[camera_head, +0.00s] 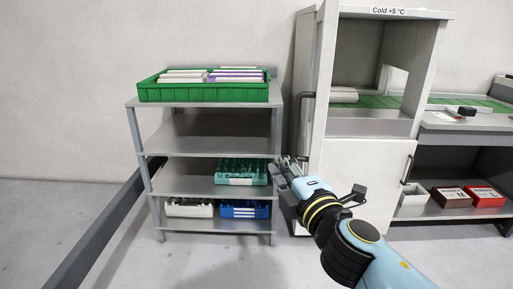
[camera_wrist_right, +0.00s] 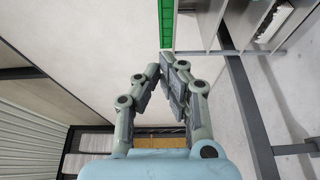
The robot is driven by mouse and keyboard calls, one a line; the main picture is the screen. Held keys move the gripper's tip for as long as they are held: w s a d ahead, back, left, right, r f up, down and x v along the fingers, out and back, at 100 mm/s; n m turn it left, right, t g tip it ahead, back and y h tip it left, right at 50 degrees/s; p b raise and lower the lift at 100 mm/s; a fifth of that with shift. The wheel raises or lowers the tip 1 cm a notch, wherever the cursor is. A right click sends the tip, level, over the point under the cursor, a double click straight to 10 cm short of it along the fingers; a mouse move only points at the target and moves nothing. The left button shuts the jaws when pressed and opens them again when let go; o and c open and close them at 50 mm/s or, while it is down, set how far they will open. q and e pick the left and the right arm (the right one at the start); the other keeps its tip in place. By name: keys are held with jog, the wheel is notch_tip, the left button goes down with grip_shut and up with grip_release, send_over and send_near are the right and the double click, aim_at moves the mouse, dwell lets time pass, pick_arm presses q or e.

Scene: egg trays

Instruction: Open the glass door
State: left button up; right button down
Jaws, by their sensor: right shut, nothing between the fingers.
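The tall white cabinet (camera_head: 366,128) marked "Cold +5 °C" stands right of centre in the head view. Its upper opening is uncovered, and the glass door (camera_head: 323,75) appears swung outward at the opening's left side, seen nearly edge-on. A dark handle (camera_head: 304,95) shows on the door's left. My right gripper (camera_head: 283,166) is below that handle, left of the cabinet's lower front, apart from the handle. In the right wrist view its fingers (camera_wrist_right: 162,64) come together at the tips with nothing held. My left gripper is out of view.
A grey shelf rack (camera_head: 205,137) stands left of the cabinet, with a green crate (camera_head: 203,92) on top and trays lower down. A grey bar (camera_head: 97,229) crosses the lower left. A workbench (camera_head: 468,124) stands to the right. The floor in front is mostly clear.

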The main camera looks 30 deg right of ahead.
jog(key=w+d+p, duration=0.1)
jog(key=w+d, duration=0.1)
jog(key=w, duration=0.8)
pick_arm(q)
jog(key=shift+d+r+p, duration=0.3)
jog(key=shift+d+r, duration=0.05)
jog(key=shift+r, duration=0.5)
pick_arm(e)
jog(key=s+d, duration=0.1)
jog(key=d, duration=0.1)
jog(key=s+d, duration=0.1)
jog(key=shift+s+d+f, duration=0.1)
jog(key=shift+s+d, duration=0.25)
jog(key=shift+d, duration=0.1)
